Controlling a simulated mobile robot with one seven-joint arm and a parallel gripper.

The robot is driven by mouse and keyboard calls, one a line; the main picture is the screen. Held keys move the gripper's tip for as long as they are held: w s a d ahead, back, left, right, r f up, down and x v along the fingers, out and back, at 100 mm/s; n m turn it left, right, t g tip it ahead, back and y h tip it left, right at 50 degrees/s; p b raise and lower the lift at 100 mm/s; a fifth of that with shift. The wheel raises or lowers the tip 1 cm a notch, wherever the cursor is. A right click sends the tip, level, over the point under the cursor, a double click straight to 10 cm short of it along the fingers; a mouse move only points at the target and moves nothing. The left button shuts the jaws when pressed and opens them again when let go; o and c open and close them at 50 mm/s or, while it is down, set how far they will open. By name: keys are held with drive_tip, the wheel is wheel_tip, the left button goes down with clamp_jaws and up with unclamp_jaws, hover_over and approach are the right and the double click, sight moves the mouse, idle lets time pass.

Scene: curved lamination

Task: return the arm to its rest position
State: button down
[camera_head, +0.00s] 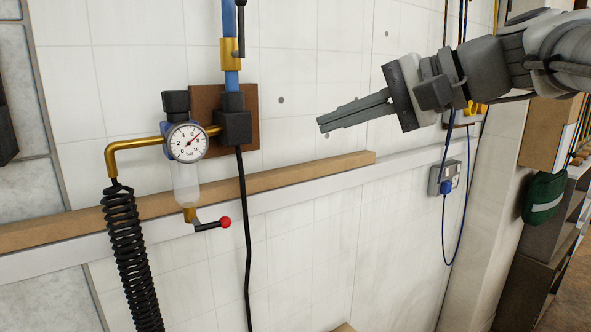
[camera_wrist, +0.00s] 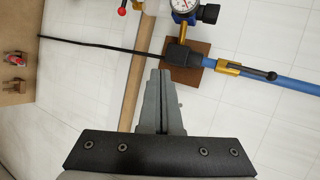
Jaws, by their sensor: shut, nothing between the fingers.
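My gripper (camera_head: 322,124) is at the upper right in the head view, held out in front of the white tiled wall and pointing left. Its fingers are together with nothing between them. In the wrist view the gripper (camera_wrist: 160,74) points toward the wall fittings, with its fingertips just below the brown mounting board in the picture. My arm comes in from the right edge of the head view. The gripper appears apart from the wall, though the exact distance is hard to tell.
A pressure gauge (camera_head: 187,142) with brass pipe, a blue pipe (camera_head: 229,20) and a black coiled hose (camera_head: 126,255) are on the wall at left. A wooden rail (camera_head: 300,177) runs below. A socket (camera_head: 444,178) and green bag (camera_head: 545,198) are at right.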

drive_tip(key=s+d+f+n+h, duration=0.2)
drive_tip(key=s+f, duration=0.3)
drive_tip(key=f, duration=0.4)
drive_tip(key=s+d+f+n+g+h, duration=0.1)
drive_tip(key=s+f+h, duration=0.4)
drive_tip(key=f, duration=0.5)
drive_tip(key=s+d+f+n+h, duration=0.3)
drive_tip(key=s+d+f+h, duration=0.1)
drive_tip(key=f, duration=0.5)
drive_tip(key=shift+s+d+f+g, duration=0.3)
drive_tip(key=shift+s+d, duration=0.35)
drive_tip(key=shift+r, duration=0.1)
